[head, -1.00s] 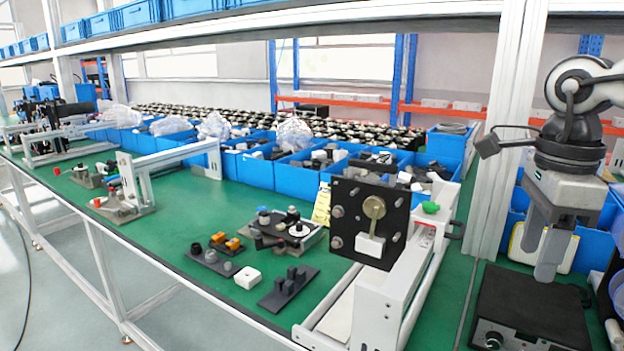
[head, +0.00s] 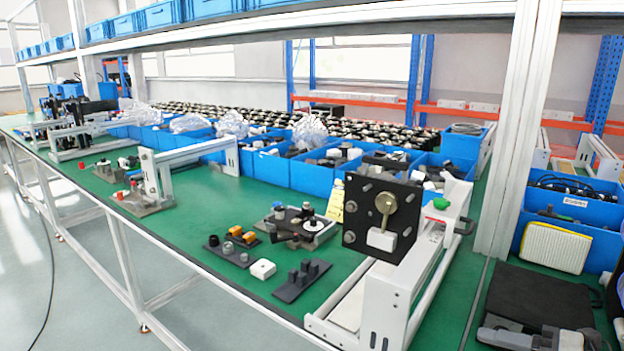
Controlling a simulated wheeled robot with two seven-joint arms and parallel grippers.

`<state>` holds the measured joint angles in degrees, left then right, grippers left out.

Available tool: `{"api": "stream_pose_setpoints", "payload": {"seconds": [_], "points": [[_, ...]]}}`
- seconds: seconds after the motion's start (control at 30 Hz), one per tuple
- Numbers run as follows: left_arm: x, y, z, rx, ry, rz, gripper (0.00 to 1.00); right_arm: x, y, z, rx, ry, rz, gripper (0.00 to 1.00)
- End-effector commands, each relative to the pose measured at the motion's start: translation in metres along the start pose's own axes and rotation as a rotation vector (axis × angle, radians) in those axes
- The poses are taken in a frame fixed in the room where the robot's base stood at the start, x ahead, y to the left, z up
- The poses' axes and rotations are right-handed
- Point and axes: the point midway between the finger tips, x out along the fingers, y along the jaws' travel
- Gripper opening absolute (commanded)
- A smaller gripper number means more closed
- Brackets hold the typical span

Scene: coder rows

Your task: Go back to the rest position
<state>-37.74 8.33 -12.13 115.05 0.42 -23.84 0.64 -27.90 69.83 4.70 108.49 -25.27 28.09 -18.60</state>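My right gripper (head: 500,335) shows only in part at the bottom right edge of the head view. It is grey and lies in front of a black flat-topped box (head: 545,295) on the green bench. The frame cuts it off, so I cannot tell whether its fingers are apart or what is between them. My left gripper is not in view.
A white fixture with a black plate (head: 382,215) stands on the green bench (head: 200,230). Small grey blocks (head: 300,280) and a white block (head: 263,269) lie left of it. Blue bins (head: 290,172) line the back. A white post (head: 520,130) rises right of centre.

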Motion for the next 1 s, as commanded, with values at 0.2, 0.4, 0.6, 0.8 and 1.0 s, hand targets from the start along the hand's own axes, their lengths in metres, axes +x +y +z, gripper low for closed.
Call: {"api": "stream_pose_setpoints", "payload": {"seconds": [0.2, 0.4, 0.6, 0.8, 1.0], "points": [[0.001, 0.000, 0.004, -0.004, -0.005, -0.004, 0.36, 0.017, -0.093, -0.052, 0.772, -0.387, 0.093, 0.48], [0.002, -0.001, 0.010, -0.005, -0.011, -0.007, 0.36, 0.045, -0.155, -0.143, 1.453, -0.632, 0.084, 0.48], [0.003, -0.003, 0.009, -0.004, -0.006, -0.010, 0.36, 0.074, -0.168, -0.215, 1.867, -0.727, 0.037, 0.48], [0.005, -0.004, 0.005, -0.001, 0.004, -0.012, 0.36, 0.082, -0.168, -0.233, 1.964, -0.743, 0.017, 0.48], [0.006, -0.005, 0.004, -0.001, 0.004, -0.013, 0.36, 0.081, -0.168, -0.232, 1.959, -0.743, 0.017, 0.48]]}}
